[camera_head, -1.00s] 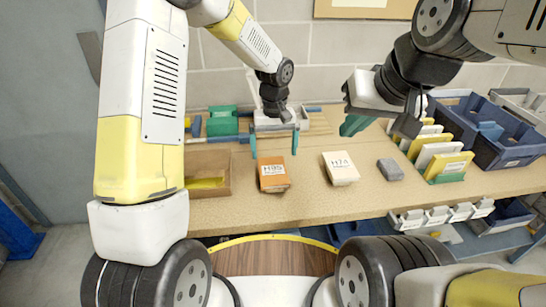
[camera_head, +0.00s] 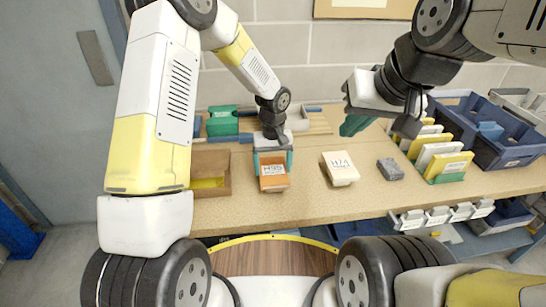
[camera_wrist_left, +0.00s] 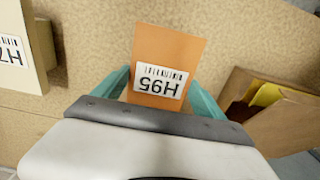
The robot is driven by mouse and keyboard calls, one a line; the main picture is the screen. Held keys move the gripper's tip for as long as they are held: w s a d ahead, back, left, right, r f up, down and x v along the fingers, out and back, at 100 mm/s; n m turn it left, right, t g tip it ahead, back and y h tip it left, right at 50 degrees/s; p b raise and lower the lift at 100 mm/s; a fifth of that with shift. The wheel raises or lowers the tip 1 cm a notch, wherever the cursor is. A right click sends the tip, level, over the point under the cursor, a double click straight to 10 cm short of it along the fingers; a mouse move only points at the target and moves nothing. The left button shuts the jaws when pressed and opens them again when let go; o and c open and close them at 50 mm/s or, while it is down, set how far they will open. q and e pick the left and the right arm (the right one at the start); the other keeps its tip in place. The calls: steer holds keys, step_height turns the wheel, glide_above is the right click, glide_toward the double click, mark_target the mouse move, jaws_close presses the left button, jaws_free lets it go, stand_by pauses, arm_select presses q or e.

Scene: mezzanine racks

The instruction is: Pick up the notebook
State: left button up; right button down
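An orange block-like item labelled H95 (camera_head: 273,184) lies on the worktop, and it also shows in the left wrist view (camera_wrist_left: 166,60). It may be the notebook; I cannot read the small print on its label. My left gripper (camera_head: 272,160) is at this item, with its teal fingers open on either side. In the left wrist view its near end is hidden by the gripper body, and I cannot tell whether the fingers touch it. My right gripper (camera_head: 380,126) is open and empty above the worktop, further right.
A cream item labelled H7A (camera_head: 340,174) and a grey block (camera_head: 390,170) lie to the right. An open cardboard box (camera_head: 210,190) stands close on the left. A green box (camera_head: 221,121) is behind. Upright yellow and white folders (camera_head: 445,163) and blue bins (camera_head: 500,153) stand at right.

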arm_select(q)
steer(key=c, duration=0.8)
steer(key=shift+r, duration=0.15)
